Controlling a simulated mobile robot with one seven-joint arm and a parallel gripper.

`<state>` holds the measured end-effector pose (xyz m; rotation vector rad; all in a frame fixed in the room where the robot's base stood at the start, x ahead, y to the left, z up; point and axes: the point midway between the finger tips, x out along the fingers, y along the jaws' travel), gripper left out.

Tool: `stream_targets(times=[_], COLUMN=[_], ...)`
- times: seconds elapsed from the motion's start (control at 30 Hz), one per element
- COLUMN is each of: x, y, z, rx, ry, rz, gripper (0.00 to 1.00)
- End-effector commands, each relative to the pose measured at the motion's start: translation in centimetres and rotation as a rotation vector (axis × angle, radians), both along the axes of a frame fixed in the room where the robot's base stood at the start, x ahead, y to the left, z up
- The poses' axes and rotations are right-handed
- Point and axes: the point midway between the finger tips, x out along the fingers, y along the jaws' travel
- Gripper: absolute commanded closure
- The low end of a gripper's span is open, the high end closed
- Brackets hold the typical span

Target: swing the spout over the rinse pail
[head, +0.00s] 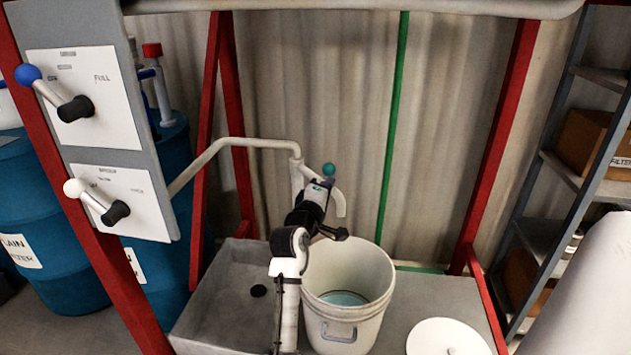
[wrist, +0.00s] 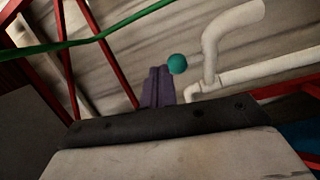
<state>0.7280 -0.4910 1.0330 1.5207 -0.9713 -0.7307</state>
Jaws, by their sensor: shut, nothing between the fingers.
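The white spout (head: 340,202) bends down at its end, above the back part of the white rinse pail (head: 318,308) in the head view; I cannot tell whether its mouth is exactly over the opening. It also shows in the wrist view (wrist: 211,45). A teal knob (head: 329,169) sits on a short rod off the spout pipe and also shows in the wrist view (wrist: 177,63). My gripper (head: 324,184) is shut and empty. In the wrist view its purple fingers (wrist: 160,72) are close beside the knob; contact is unclear. My arm hides part of the spout and pail rim.
A grey basin (head: 212,308) with a black drain (head: 258,291) lies left of the pail. A white round lid (head: 447,338) lies to the right. Red frame posts (head: 500,130) and a green pole (head: 393,130) stand around. A lever panel (head: 120,200) is at left.

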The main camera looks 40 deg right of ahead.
Motion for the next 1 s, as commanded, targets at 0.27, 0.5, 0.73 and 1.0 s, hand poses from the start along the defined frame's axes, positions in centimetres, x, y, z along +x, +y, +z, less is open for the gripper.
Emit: stream_targets(times=[0.27,0.5,0.73,1.0], x=[-2.7,-2.9,-2.8,-2.8], y=[-0.1,-0.1,-0.1,-0.1], z=[-0.2,-0.1,-0.2,-0.2], rx=[0.000,-0.001,0.000,0.000], ry=[0.000,0.001,0.001,0.001], rz=[0.002,0.002,0.002,0.002], gripper=[1.00,1.00,1.00,1.00])
